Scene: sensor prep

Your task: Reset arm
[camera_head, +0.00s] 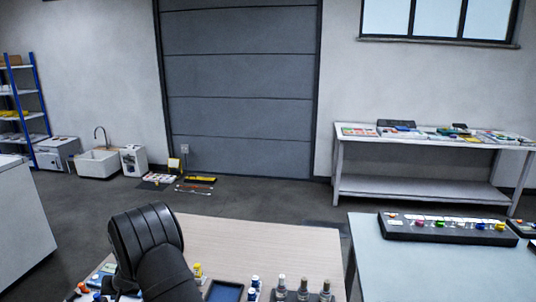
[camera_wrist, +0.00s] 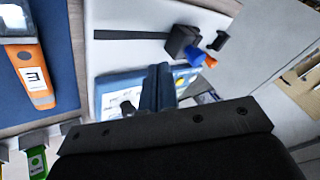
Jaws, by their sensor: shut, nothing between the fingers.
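My gripper (camera_wrist: 158,76) shows in the wrist view as two dark blue-grey fingers, closed together with nothing between them. They are over a blue-and-white printed item (camera_wrist: 118,92), and I cannot tell whether they touch it. My dark arm link rises at the lower left in the head view, over the wooden table (camera_head: 255,240). The gripper itself is hidden there. Beyond the fingers, in the wrist view, a dark block (camera_wrist: 182,43) with blue and orange pieces sits on a white surface (camera_wrist: 135,20).
An orange meter (camera_wrist: 32,72) lies on a blue mat (camera_wrist: 52,30), with a green item (camera_wrist: 37,162) below it. In the head view, small bottles (camera_head: 281,284) and a blue-screened tray (camera_head: 224,292) are at the table's front. A side table (camera_head: 400,265) carries a dark rack (camera_head: 440,232).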

